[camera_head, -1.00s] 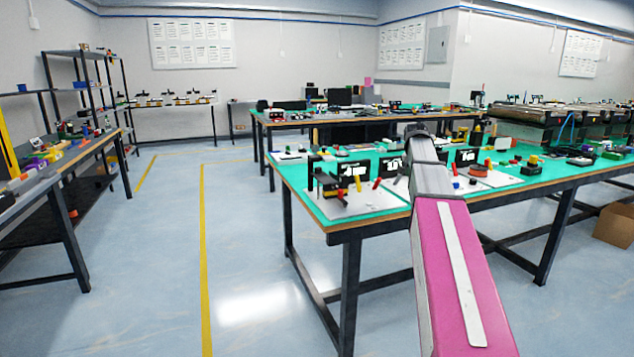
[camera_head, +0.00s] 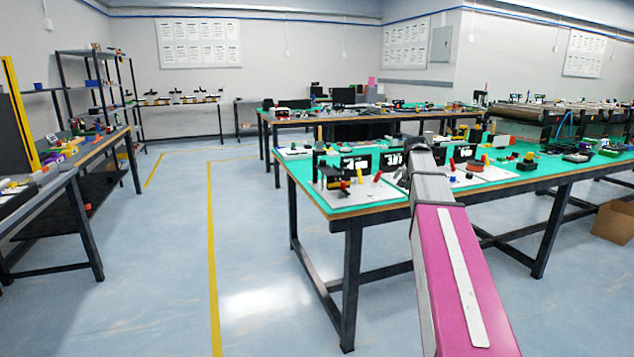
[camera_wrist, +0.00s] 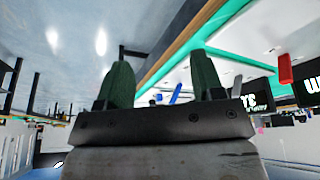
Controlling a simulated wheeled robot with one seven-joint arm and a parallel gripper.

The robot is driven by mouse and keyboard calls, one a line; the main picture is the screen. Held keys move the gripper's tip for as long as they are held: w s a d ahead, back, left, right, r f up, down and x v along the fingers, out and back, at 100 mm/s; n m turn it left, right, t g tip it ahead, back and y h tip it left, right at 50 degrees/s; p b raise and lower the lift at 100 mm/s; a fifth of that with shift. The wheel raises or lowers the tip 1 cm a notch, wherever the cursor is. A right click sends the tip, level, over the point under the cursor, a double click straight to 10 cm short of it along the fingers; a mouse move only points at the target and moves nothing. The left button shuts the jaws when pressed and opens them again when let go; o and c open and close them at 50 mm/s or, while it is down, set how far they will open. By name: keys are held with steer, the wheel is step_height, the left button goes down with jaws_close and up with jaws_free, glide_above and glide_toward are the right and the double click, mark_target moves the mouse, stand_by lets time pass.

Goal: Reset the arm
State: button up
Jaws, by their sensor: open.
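My gripper (camera_wrist: 162,88) shows in the wrist view with two dark green fingers apart and nothing between them. It is open and empty. In the wrist view the edge of a green-topped table (camera_wrist: 205,25) lies beyond the fingers, along with a red part (camera_wrist: 284,68) and a blue part (camera_wrist: 176,93). In the head view my pink and grey arm reaches forward over the near edge of the green-topped table (camera_head: 345,212). The gripper itself is hidden behind the arm in the head view.
The table carries small fixtures with black label plates (camera_head: 355,163) near its front left corner. A shelf bench (camera_head: 90,160) stands at the left. A cardboard box (camera_head: 613,221) lies at the right. The floor with a yellow line (camera_head: 211,250) is clear on the left.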

steer(key=s+a+f+n+g+y, duration=0.1)
steer(key=s+a+f+n, duration=0.1)
steer(key=s+a+f, duration=0.4)
steer(key=s+a+f+n+g, duration=0.1)
steer(key=s+a+f, duration=0.5)
steer(key=s+f, duration=0.7)
steer(key=s+a+f+n+g+y, duration=0.1)
steer(key=s+a+f+n, duration=0.3)
steer(key=s+f, duration=0.6)
step_height(320, 180, down, 3)
steer(key=shift+a+f+y, duration=0.15)
steer(key=shift+a+y, duration=0.15)
steer(key=shift+a, duration=0.95)
